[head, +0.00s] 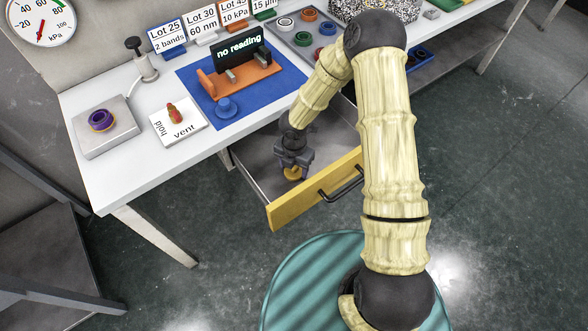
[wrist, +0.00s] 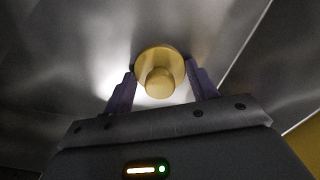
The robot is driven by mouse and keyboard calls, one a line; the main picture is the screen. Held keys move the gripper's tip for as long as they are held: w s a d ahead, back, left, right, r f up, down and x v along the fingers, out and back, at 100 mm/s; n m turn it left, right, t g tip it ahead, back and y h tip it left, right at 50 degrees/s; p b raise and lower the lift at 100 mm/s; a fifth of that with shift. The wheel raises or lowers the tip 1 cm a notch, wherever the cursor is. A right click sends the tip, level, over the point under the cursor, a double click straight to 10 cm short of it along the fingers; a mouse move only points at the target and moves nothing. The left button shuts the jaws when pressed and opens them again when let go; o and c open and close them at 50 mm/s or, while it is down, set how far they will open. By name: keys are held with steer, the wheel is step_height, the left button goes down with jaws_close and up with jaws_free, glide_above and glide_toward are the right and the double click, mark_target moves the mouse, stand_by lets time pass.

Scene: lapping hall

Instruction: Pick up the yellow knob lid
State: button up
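The yellow knob lid (head: 293,173) lies on the floor of the open drawer (head: 262,178), close to its yellow front. In the wrist view the lid (wrist: 160,72) is a round yellow disc with a raised knob at its centre. My gripper (head: 293,168) is down inside the drawer, over the lid, and partly hides it in the head view. In the wrist view my gripper (wrist: 162,88) has its two purple fingers apart, one on each side of the lid. A gap to the lid seems to show on each side, but contact is hard to tell.
The drawer's yellow front (head: 300,196) with a black handle (head: 342,186) stands close to my gripper. The white table (head: 105,180) is above and behind the drawer.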

steer(key=shift+c, duration=0.2)
step_height(320, 180, up, 10)
steer(key=shift+r+p, duration=0.1)
steer(key=shift+p, duration=1.05)
steer(key=shift+w, duration=0.1)
steer(key=w+d+r+m, duration=0.3)
steer(key=w+d+m, duration=0.1)
steer(key=d+m, duration=0.6)
steer(key=w+d+r+m, duration=0.3)
steer(key=d+m, duration=0.7)
steer(key=m, duration=0.6)
steer(key=shift+w+d+r+m, duration=0.15)
steer(key=shift+w+d+m, duration=0.15)
steer(key=shift+w, duration=0.45)
steer(key=shift+d, duration=0.1)
